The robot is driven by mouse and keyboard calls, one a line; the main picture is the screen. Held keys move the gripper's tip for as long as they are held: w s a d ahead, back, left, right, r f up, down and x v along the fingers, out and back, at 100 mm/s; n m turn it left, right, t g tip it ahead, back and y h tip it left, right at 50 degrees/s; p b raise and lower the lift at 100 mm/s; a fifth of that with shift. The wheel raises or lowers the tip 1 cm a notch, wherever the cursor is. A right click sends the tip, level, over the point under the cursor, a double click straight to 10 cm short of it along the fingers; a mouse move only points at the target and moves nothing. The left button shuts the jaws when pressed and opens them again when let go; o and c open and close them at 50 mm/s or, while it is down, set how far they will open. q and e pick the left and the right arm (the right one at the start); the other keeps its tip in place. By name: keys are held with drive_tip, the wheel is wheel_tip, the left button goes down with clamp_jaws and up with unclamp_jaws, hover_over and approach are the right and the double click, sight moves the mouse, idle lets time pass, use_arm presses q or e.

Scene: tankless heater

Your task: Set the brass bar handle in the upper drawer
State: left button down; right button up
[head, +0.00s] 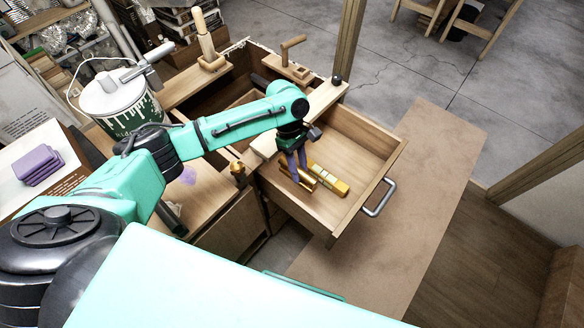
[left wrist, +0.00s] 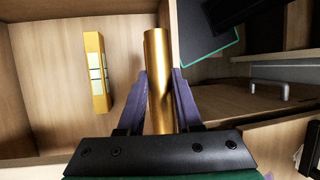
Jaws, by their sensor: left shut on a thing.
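My left gripper (head: 298,172) points down into the open wooden drawer (head: 352,150). It is shut on the brass bar handle (head: 304,182), a smooth gold cylinder. In the left wrist view the bar (left wrist: 157,85) stands out between the two purple fingers (left wrist: 160,100), close to a drawer wall. In the head view the gripper partly hides the bar. I cannot tell whether it touches the drawer floor. My right gripper is not in view.
A yellow spirit level (head: 328,180) lies in the drawer beside the bar. The drawer's far right part is bare. A metal pull (head: 379,198) sticks out from its front. A paint can (head: 117,104) and purple blocks (head: 39,165) stand at left.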

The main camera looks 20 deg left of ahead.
use_arm(q)
wheel_tip(320, 180, down, 13)
drive_tip(key=b, duration=1.1)
drive_tip(key=shift+f, duration=0.2)
drive_tip(key=shift+f+b, duration=0.25)
drive_tip(key=shift+b, duration=0.3)
drive_tip(key=shift+r, duration=0.15)
drive_tip(key=shift+p, duration=0.3)
wheel_tip(320, 180, up, 2)
drive_tip(key=p, duration=0.4)
drive_tip(key=shift+s, duration=0.1)
drive_tip(key=shift+f, duration=0.5)
